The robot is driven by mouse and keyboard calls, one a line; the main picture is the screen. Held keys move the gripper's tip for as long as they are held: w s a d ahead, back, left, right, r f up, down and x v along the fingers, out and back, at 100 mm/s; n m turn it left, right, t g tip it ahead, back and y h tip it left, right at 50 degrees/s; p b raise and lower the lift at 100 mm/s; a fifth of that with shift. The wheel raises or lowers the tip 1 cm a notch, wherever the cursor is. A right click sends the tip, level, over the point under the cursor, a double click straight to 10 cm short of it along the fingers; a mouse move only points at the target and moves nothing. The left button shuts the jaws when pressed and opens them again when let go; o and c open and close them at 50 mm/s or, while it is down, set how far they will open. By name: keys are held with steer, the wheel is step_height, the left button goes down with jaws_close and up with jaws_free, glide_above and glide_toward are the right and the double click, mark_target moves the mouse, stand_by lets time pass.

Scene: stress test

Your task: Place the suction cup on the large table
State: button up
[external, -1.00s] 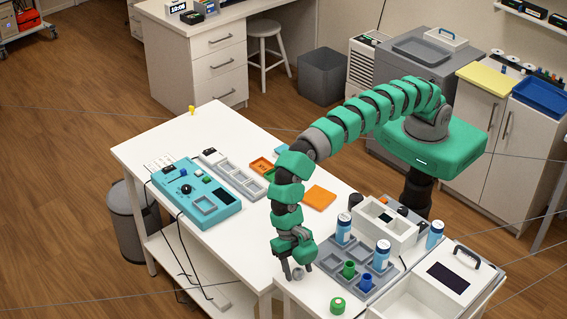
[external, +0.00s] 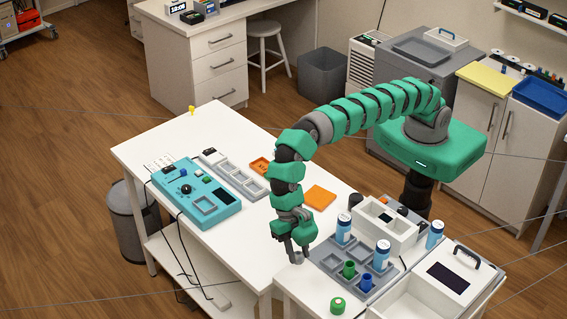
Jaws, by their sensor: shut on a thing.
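My gripper (external: 298,257) is shut on a small grey thing (external: 297,259) that appears to be the suction cup. Its details are too small to make out, and the fingers partly hide it. The large white table (external: 150,137) stretches from the middle towards the back left. My gripper points down near the right front corner of this table, beside the lower white stand with the grey tray. I cannot tell how high the held thing is above the surface.
A teal device (external: 204,208) with cables and a grey compartment tray (external: 240,176) stand on the large table. An orange square (external: 320,196) lies behind my gripper. A grey tray (external: 322,273) with bottles and cups is to the right. The table's back left is mostly clear.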

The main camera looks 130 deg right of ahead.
mark_target(301, 257)
steer(key=shift+r, duration=1.55)
steer(key=shift+d, duration=0.1)
